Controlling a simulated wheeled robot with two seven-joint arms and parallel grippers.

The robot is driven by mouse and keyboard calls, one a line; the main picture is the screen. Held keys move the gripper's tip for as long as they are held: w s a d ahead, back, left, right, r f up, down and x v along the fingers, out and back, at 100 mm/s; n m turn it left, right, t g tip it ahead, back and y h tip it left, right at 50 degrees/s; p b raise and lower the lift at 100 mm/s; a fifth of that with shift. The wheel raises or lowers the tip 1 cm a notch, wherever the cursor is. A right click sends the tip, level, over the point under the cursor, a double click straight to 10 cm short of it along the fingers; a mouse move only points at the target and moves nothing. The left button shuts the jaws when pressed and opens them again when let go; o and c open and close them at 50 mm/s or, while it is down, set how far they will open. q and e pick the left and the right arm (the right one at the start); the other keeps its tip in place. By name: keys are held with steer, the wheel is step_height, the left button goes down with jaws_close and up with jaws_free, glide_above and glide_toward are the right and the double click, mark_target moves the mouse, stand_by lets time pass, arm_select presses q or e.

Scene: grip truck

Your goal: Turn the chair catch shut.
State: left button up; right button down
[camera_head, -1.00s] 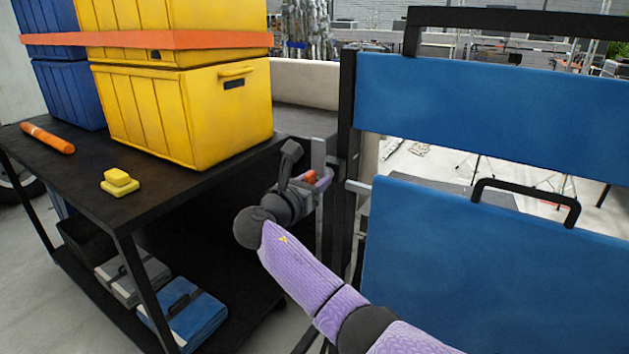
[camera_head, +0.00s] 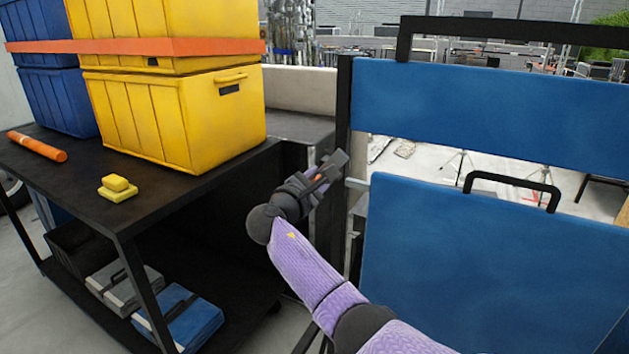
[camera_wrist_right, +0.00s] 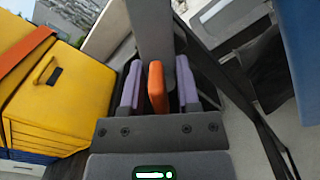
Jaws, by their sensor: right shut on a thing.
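The chair's blue panels (camera_head: 490,110) hang in a black frame on the right of the head view. The catch's orange handle (camera_head: 320,178) shows at the frame's left post, mostly hidden by my right gripper (camera_head: 322,176). In the right wrist view the orange handle (camera_wrist_right: 157,88) sits between the two purple fingers of my right gripper (camera_wrist_right: 158,88), which is shut on it. A grey bar (camera_wrist_right: 151,28) runs beyond the handle. How the catch meets the post is hidden. My left gripper is not in view.
A black cart (camera_head: 215,190) stands at left with yellow crates (camera_head: 170,120), blue crates (camera_head: 55,100) and an orange strap (camera_head: 140,46). A yellow block (camera_head: 117,187) and an orange tube (camera_head: 37,146) lie on top. Cases (camera_head: 180,318) lie on its lower shelf.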

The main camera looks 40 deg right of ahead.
steer(key=m, duration=0.2)
steer(key=shift+f+m+b, duration=0.25)
steer(key=shift+m+b, duration=0.05)
steer(key=shift+m, duration=0.1)
steer(key=shift+s+f+m+b, duration=0.1)
steer(key=shift+m+b, duration=0.75)
steer(key=shift+m, duration=1)
steer(key=shift+f+m+b, duration=0.1)
steer(key=shift+m+b, duration=0.7)
steer(key=shift+m, duration=1.05)
steer(key=shift+r, duration=0.1)
steer(key=c, duration=0.7)
jaws_free()
steer(key=shift+a, duration=0.1)
